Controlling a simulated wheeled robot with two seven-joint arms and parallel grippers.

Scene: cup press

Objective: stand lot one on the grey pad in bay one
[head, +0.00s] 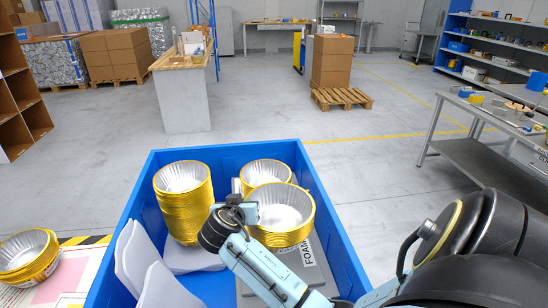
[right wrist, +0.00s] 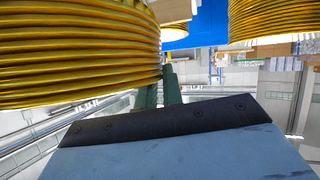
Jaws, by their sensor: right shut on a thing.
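Several stacks of silver foil cups with gold rims show in the head view, and I see no lot label on any. The front stack (head: 284,232) is in the blue crate, and my right gripper (head: 246,214) is shut on its left side. In the right wrist view a large gold stack (right wrist: 75,50) is close against the green fingers (right wrist: 160,92). I cannot tell whether it rests on something or hangs clear. A grey pad (head: 316,272) lies under and in front of it, partly hidden by my arm. My left gripper is not in view.
The blue crate (head: 337,228) also holds a tall left stack (head: 184,217), a back stack (head: 266,171) and upright white sheets (head: 135,262). Another stack (head: 28,256) sits outside, left of the crate.

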